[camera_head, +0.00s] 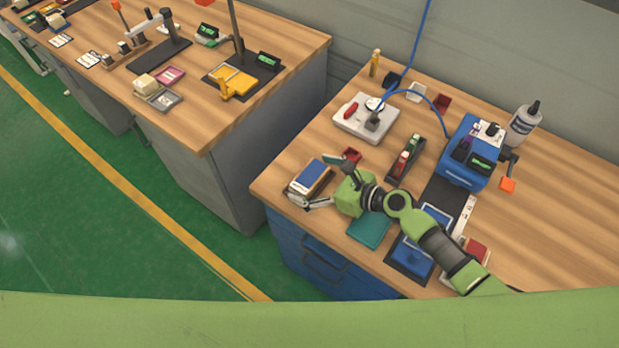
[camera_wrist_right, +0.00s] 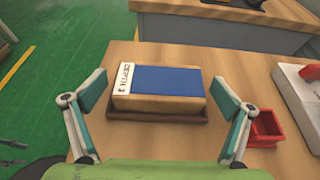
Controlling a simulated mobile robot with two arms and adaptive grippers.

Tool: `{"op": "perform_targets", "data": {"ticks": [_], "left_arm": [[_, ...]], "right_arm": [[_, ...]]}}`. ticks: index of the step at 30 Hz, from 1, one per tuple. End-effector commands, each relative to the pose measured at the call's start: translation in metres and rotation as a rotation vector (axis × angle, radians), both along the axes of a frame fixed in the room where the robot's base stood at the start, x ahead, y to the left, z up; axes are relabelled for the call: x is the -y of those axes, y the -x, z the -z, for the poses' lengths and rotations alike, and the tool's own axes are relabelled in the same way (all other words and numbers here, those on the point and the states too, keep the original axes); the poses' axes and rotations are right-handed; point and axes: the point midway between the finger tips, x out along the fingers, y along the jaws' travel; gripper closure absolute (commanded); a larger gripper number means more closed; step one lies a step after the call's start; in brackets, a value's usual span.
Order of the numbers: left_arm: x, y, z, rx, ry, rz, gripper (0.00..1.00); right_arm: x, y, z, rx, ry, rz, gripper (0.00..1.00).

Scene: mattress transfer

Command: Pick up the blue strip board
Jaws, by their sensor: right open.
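The blue strip board (camera_head: 312,174) lies on a light block in a dark shallow tray at the left end of the near workbench. In the right wrist view the blue board (camera_wrist_right: 168,80) lies flat, with a white printed label at its left end. My right gripper (camera_head: 322,180) is at the tray, its fingers spread. In the right wrist view my right gripper (camera_wrist_right: 160,115) is open, with one finger on each side of the block and clear gaps to both. Nothing is held. My left gripper is not in view.
A small red bin (camera_wrist_right: 266,128) stands close to the right finger in the wrist view. A white device (camera_head: 366,118), a blue machine (camera_head: 470,150) and a bottle (camera_head: 523,122) stand farther along the bench (camera_head: 560,235). A teal pad (camera_head: 369,232) lies near the bench's front edge.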

Motion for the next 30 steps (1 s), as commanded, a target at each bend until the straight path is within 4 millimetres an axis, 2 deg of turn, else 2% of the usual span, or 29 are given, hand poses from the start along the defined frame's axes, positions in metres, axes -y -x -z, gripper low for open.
{"op": "perform_targets", "data": {"ticks": [1,2,6,7,16,20,26,30], "left_arm": [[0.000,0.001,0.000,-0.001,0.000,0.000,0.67],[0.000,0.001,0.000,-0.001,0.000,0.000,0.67],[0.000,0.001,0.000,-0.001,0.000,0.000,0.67],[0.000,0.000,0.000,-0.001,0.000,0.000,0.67],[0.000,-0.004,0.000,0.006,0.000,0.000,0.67],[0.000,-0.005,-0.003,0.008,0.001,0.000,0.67],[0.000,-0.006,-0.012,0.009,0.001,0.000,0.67],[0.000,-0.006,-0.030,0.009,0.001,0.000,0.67]], "right_arm": [[0.000,0.000,0.000,0.000,0.000,0.000,0.04],[0.000,0.000,0.000,0.000,0.000,0.000,0.09],[0.000,0.000,0.000,0.000,0.000,0.000,0.46],[0.000,0.000,0.000,0.000,0.000,0.000,0.47],[0.000,0.000,-0.001,0.000,0.000,0.000,0.48],[0.000,0.000,-0.007,0.003,0.001,-0.002,0.48],[0.000,0.000,-0.035,0.005,0.000,-0.002,0.48],[0.000,0.026,-0.065,0.001,-0.002,-0.003,0.48]]}}
